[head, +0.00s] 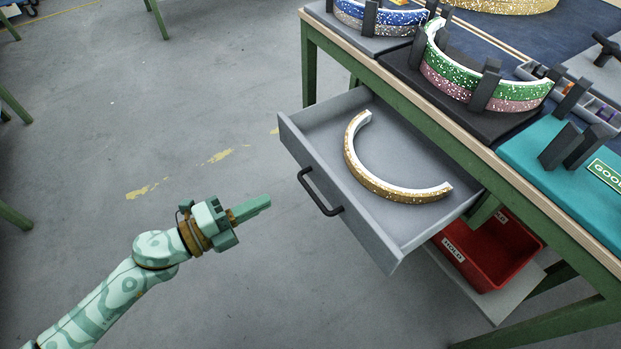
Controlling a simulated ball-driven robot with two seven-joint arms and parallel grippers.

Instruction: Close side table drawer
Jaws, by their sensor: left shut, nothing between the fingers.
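The grey side table drawer (340,202) is pulled out from under the table top. Its black bar handle (319,192) is on the front panel, which faces left. A gold glitter arc (400,191) with a white inner face lies inside the drawer. My left gripper (268,200) is shut and empty, to the left of the drawer front. It points right towards the handle, with a gap between that I cannot judge exactly. My right gripper is not in view.
The green-framed table (407,101) carries glitter arcs on dark stands, including a green and pink one (453,77), and a teal mat (527,152). A red bin (497,250) sits on a shelf below the drawer. The floor left of the drawer is clear.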

